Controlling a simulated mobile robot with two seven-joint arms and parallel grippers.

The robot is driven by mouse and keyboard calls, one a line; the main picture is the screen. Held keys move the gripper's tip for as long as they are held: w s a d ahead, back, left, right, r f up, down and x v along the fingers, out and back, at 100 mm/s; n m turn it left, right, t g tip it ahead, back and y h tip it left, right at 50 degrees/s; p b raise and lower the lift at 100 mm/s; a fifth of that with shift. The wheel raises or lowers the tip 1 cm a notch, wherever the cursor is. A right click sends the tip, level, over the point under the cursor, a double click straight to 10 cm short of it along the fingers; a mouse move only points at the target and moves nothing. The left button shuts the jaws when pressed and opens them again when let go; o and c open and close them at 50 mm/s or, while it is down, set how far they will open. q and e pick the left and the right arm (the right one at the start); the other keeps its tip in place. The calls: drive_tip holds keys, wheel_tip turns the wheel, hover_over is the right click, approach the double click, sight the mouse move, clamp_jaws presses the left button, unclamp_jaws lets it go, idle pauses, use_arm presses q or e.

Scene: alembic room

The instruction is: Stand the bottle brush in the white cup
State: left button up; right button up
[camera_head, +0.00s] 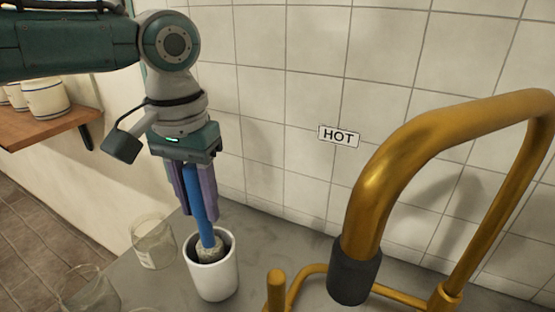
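The white cup (211,277) stands upright on the grey counter, at the lower middle-left of the head view. The bottle brush (196,196) has a blue handle and a pale bristled head. It is close to upright, head down, and its head shows inside the cup's mouth. Whether the head touches the cup's bottom is hidden. My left gripper (194,194) points down above the cup, its purple fingers on both sides of the blue handle, closed on it. My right gripper is not in view.
A large brass tap (390,185) with a dark nozzle stands to the right of the cup. A clear glass jar (153,243) is close on the left, with more glassware (90,290) at lower left. A tiled wall with a HOT sign (338,136) rises behind.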

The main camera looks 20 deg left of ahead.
use_arm(q)
drive_tip(key=o, duration=0.5)
wheel_tip(320, 180, up, 10)
drive_tip(key=shift+s, duration=0.15)
idle(0.3)
idle(0.7)
